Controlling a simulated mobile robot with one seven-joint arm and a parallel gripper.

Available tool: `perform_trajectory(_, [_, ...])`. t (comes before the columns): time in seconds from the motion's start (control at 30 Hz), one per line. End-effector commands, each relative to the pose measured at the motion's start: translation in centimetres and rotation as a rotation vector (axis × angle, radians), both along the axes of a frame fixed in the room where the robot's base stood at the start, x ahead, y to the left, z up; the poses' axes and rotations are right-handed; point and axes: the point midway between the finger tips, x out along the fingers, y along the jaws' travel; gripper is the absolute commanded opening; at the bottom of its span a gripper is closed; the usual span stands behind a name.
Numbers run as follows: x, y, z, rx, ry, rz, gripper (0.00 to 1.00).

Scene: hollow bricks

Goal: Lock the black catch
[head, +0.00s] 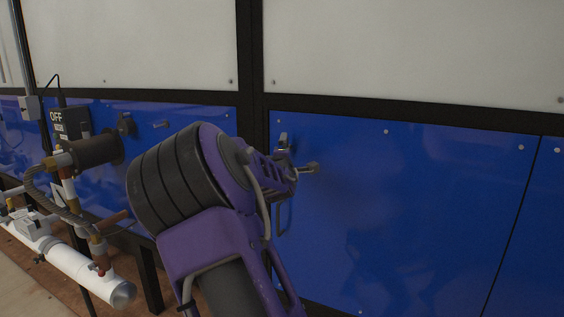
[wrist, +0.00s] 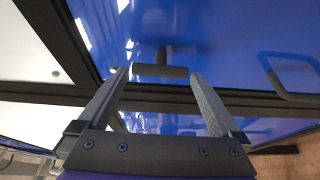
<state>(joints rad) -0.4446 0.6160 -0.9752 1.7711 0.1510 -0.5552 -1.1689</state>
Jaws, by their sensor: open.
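The black catch (wrist: 160,71) shows in the wrist view as a short dark crossbar on a stem, against the blue panel near a black frame post. My gripper (wrist: 160,74) is open, with one fingertip near each end of the bar. I cannot tell whether either finger touches it. In the head view my gripper (head: 292,172) is at the left edge of the right blue panel, just right of the post. A small stub (head: 311,168) shows beside it, probably part of the catch. My wrist hides most of that spot.
A grey loop handle (wrist: 290,80) is on the blue panel (head: 420,220), below my gripper in the head view. Another dark catch (head: 125,124) is on the left panel. A pipe with valves and hose (head: 85,270) stands at lower left. The right panel's front is clear.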

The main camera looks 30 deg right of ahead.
Motion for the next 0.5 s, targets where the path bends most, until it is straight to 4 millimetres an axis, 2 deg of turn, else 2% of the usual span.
perform_trajectory(0.5, [-8.1, 4.8, 0.0, 0.005, -0.002, 0.004, 1.0])
